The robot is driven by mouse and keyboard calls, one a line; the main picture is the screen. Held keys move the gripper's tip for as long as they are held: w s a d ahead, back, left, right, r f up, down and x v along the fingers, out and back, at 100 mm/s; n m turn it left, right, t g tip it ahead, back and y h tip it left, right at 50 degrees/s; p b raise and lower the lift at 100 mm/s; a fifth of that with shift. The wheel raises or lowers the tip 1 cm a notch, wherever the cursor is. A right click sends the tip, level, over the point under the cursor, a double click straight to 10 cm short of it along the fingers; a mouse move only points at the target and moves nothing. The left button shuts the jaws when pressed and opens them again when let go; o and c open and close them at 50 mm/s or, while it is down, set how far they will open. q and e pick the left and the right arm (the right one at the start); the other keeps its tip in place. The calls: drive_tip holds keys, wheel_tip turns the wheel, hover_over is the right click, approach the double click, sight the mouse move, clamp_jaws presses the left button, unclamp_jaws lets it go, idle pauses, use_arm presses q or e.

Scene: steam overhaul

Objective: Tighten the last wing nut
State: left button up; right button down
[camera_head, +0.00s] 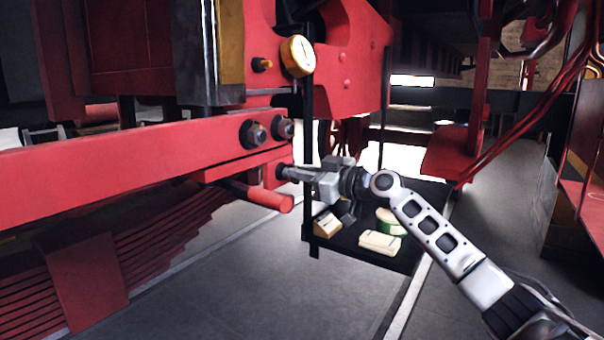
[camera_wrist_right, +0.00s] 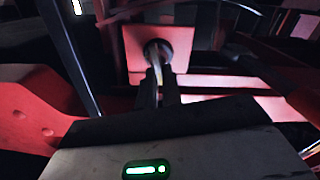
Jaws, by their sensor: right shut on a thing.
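My right gripper (camera_head: 286,172) reaches in from the right in the head view, its fingertips at the end of a red block (camera_head: 272,172) under the long red beam. It is shut on the wing nut, which is mostly hidden by the fingers. In the right wrist view the fingers (camera_wrist_right: 158,88) close together in front of a red plate (camera_wrist_right: 160,50) with a dark round fitting (camera_wrist_right: 157,52) in it. Two dark nuts, one (camera_head: 253,134) and another (camera_head: 284,128), sit on the beam above. My left gripper is not in view.
A red cylinder (camera_head: 268,198) sticks out just below my gripper. A black hanging tray (camera_head: 345,248) holds a green-cream tin, a pale block and a small box. A brass gauge (camera_head: 298,56) sits above. The floor (camera_head: 250,290) in front is clear.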

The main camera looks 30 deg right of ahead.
use_arm(q)
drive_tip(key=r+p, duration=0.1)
drive_tip(key=p, duration=0.2)
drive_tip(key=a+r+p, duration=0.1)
drive_tip(key=p, duration=0.2)
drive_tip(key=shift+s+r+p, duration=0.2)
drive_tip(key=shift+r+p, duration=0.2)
use_arm(e)
drive_tip(key=m, duration=1.4)
drive_tip(key=d+f+m, duration=0.1)
drive_tip(key=m, duration=0.6)
drive_tip(key=shift+w+d, duration=0.1)
drive_tip(key=shift+w, duration=0.15)
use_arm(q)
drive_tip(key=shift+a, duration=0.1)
use_arm(e)
drive_tip(key=shift+f, duration=0.1)
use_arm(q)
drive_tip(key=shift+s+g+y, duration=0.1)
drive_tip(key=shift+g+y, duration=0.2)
use_arm(e)
drive_tip(key=c, duration=1.6)
unclamp_jaws()
drive_tip(key=shift+o, duration=0.2)
